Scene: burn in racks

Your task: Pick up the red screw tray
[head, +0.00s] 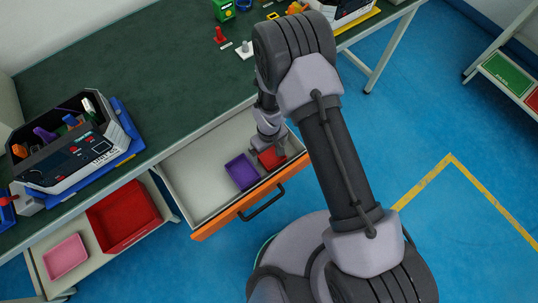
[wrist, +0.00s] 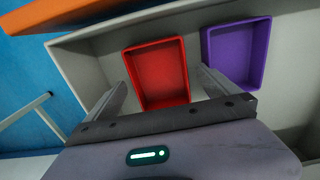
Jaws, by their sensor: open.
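The red screw tray (head: 271,158) is a small open box lying in a pulled-out drawer, partly hidden by my arm in the head view. In the wrist view the red tray (wrist: 158,72) shows whole and looks empty. My gripper (wrist: 163,88) is open, with one finger on each side of the tray's near part in that view. I cannot tell whether the fingers touch it. In the head view my gripper's fingers are mostly hidden behind the wrist.
A purple tray (head: 242,172) lies in the drawer (head: 194,184), left of the red one; it also shows in the wrist view (wrist: 237,52). The drawer has an orange front (head: 222,222) and a dark handle (head: 262,204). The green worktop (head: 150,60) stands above. Larger red bin (head: 124,216) lies on a lower shelf.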

